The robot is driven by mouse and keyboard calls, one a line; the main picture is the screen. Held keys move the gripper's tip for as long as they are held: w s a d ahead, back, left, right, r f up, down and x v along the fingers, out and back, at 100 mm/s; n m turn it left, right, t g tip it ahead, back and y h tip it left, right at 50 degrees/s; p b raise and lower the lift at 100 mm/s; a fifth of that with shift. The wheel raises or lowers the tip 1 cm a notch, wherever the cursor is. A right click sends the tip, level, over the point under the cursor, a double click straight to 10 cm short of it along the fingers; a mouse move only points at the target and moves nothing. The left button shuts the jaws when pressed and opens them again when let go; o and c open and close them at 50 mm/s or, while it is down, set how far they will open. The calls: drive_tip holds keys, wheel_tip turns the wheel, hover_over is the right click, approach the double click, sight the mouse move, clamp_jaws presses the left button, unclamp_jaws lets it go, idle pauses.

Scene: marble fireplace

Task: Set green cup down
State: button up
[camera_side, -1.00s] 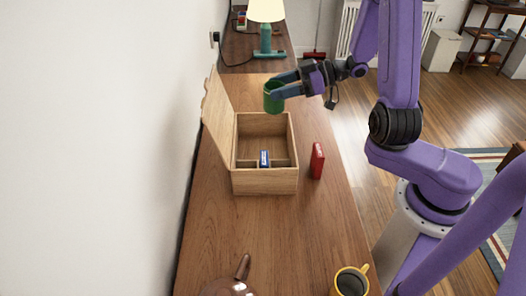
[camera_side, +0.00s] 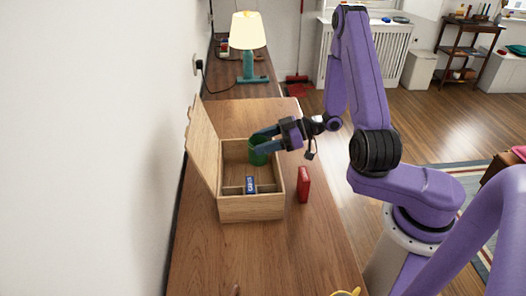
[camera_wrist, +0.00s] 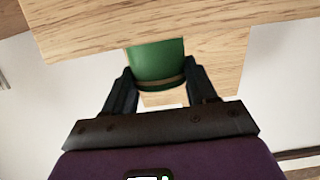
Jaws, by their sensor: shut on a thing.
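The green cup (camera_side: 258,156) is in my gripper (camera_side: 262,141), at the far part of the open wooden box (camera_side: 252,208). In the side view the cup looks upright and its lower part is at the level of the box's opening. I cannot tell whether it touches the box floor. In the wrist view the green cup (camera_wrist: 157,62) sits between the two dark fingers of my gripper (camera_wrist: 158,78), which are shut on it.
The box lid (camera_side: 203,140) stands open on the left by the wall. A blue packet (camera_side: 250,185) lies in the near part of the box, by a divider. A red box (camera_side: 303,184) stands on the table (camera_side: 225,255) to the right. A lamp (camera_side: 247,45) is behind.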

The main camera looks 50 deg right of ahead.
drive_tip(key=shift+f, duration=1.6)
drive_tip(key=shift+f, duration=0.4)
drive_tip(key=shift+f, duration=0.3)
drive_tip(key=o, duration=1.1)
drive_tip(key=shift+c, duration=0.2)
drive_tip(key=shift+r, duration=0.55)
drive_tip(key=v, duration=1.2)
drive_tip(key=shift+r, duration=0.2)
